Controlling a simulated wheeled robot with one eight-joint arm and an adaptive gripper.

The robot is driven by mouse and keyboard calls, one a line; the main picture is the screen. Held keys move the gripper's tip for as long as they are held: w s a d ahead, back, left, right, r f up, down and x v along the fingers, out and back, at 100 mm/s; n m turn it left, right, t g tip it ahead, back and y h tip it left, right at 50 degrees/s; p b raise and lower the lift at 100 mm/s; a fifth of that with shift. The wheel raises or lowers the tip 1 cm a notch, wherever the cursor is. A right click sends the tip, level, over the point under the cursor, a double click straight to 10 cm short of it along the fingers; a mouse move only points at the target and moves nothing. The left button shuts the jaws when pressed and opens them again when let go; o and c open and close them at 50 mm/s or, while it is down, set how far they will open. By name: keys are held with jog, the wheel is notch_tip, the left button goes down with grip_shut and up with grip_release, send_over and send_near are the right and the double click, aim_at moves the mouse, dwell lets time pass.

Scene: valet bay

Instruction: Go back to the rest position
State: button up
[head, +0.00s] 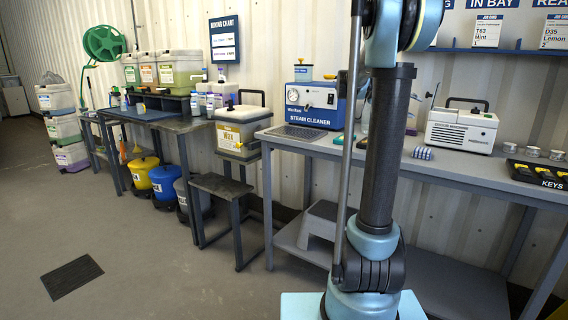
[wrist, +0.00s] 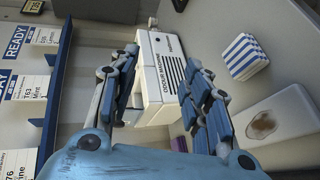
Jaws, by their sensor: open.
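My gripper (wrist: 162,58) shows in the wrist view with its two blue and grey fingers spread apart. Nothing is held between them. The white odour machine (wrist: 160,68) shows beyond the gap between the fingers; I cannot tell the exact distance. In the head view my arm rises in front of the workbench (head: 455,172) and leaves the top of the picture, so the gripper is hidden there. The same white machine (head: 462,130) stands on the bench to the right of my arm.
A blue-striped cloth (wrist: 245,57) and a white pad with a brown stain (wrist: 262,124) lie near the machine. A steam cleaner (head: 310,104) stands left of my arm. Job cards (wrist: 30,88) line a blue wall rack. A key tray (head: 538,174) is at right. The left floor is mostly clear.

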jog(key=s+a+f+n+t+y, duration=0.1)
jog(key=s+a+f+t+y, duration=0.1)
jog(key=s+a+f+y, duration=0.5)
jog(key=s+a+f+n+t+y, duration=0.1)
jog(key=s+a+f+y, duration=0.6)
jog(key=s+a+f, duration=1.3)
jog(key=s+f+t, duration=0.1)
jog(key=s+f, duration=0.3)
jog(key=f, duration=0.2)
jog(key=shift+c, duration=1.3)
